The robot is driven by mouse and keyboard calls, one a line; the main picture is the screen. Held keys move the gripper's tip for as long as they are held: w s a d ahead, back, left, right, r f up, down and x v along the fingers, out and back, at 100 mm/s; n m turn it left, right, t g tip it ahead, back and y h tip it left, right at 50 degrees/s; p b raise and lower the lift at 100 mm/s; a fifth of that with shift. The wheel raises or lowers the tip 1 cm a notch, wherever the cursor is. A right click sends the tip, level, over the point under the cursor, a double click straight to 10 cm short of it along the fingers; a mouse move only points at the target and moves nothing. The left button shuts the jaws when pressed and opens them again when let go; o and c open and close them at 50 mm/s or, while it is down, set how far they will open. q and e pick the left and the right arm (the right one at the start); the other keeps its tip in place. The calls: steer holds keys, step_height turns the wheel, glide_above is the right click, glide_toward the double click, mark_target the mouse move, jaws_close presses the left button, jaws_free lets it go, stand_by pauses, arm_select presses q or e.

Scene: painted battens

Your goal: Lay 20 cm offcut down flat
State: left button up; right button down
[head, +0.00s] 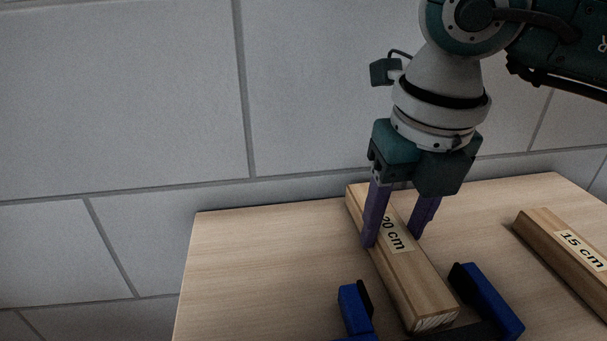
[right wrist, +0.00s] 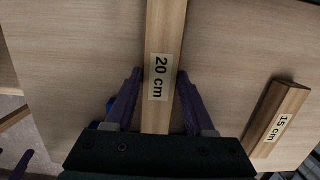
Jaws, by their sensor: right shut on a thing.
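The 20 cm offcut (head: 405,262) is a light wooden batten with a white "20 cm" label on its upper face. It lies lengthwise, level or nearly so, over the table; I cannot tell whether its underside touches the tabletop. My right gripper (head: 394,240) is shut on it, one purple finger on each long side near the label. In the right wrist view the offcut (right wrist: 166,35) runs between the two fingers (right wrist: 158,88). Its near end is between two blue blocks with black faces.
The blue blocks (head: 352,312), (head: 490,302) stand at the table's front, apart from the offcut, with a dark bar between them. A 15 cm batten (head: 570,245) lies to the right. The wooden table (head: 260,260) is clear on the left; a tiled wall is behind.

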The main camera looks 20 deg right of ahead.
mark_target(400, 245)
steer(key=c, duration=0.7)
jaws_free()
steer(key=shift+f, duration=0.15)
steer(key=o, duration=0.4)
steer(key=shift+o, duration=0.2)
steer(key=shift+r, duration=0.35)
step_height(400, 245, up, 12)
steer(key=s+p, duration=0.1)
steer(key=shift+s+a+f, duration=0.2)
steer(key=shift+s, duration=0.15)
